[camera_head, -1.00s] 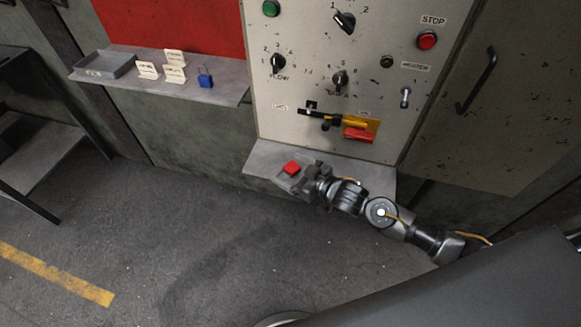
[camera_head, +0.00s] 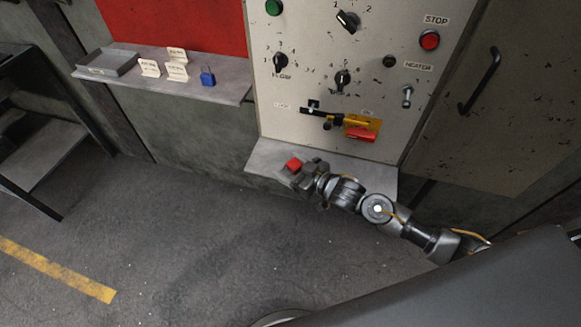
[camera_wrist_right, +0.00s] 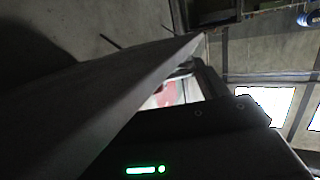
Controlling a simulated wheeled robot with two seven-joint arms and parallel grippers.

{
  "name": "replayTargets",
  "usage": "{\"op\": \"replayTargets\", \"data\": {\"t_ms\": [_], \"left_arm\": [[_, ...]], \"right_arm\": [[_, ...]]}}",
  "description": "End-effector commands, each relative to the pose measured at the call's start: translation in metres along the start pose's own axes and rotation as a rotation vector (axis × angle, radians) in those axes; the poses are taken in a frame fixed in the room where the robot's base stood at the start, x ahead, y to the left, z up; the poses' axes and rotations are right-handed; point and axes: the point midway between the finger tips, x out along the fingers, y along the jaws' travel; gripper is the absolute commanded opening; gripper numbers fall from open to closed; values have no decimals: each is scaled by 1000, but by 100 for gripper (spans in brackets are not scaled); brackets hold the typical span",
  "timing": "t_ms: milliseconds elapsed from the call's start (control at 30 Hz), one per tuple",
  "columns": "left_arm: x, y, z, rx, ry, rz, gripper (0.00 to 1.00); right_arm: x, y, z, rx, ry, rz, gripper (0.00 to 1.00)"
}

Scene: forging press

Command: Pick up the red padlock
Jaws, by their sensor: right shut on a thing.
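The red padlock (camera_head: 294,164) is at the tip of my right gripper (camera_head: 296,172), over the left part of the small grey shelf under the control panel. My right gripper is shut on the padlock; in the head view I cannot tell whether the padlock still touches the shelf. In the right wrist view a patch of red (camera_wrist_right: 166,94) shows beside the dark gripper body, and most of the padlock is hidden there. My left gripper is not in view.
The small shelf (camera_head: 375,180) juts out below the control panel (camera_head: 300,85). A red and yellow switch (camera_head: 361,128) sits above it. A longer shelf (camera_head: 225,92) at left holds a grey tray (camera_head: 105,64), several white tags (camera_head: 177,70) and a blue padlock (camera_head: 208,77). The floor in front is open.

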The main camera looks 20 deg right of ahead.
Motion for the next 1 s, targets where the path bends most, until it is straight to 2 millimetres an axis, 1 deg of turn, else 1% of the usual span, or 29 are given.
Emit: {"op": "replayTargets", "data": {"t_ms": [167, 233, 267, 433, 500, 567, 700, 800, 900, 1000], "left_arm": [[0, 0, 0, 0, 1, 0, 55], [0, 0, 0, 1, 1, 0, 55], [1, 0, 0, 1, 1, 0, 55], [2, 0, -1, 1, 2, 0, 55], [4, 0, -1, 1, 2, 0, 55], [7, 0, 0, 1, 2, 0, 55], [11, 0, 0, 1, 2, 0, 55], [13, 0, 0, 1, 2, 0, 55], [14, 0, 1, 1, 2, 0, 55], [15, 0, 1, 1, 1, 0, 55]], "right_arm": [[-4, 1, -20, -1, 4, 2, 47], [-9, 0, -32, -3, 4, 0, 47], [-15, -4, -35, -2, 3, -1, 47], [-53, -18, -69, -3, 5, -1, 47], [-68, -25, -79, -2, 2, -1, 47], [-84, -33, -80, 0, 0, -1, 47], [-113, -47, -88, 0, 0, -2, 47], [-128, -53, -94, 1, 2, -1, 47], [-139, -58, -96, 1, 0, 0, 47], [-146, -61, -98, 0, 0, 0, 47]]}}
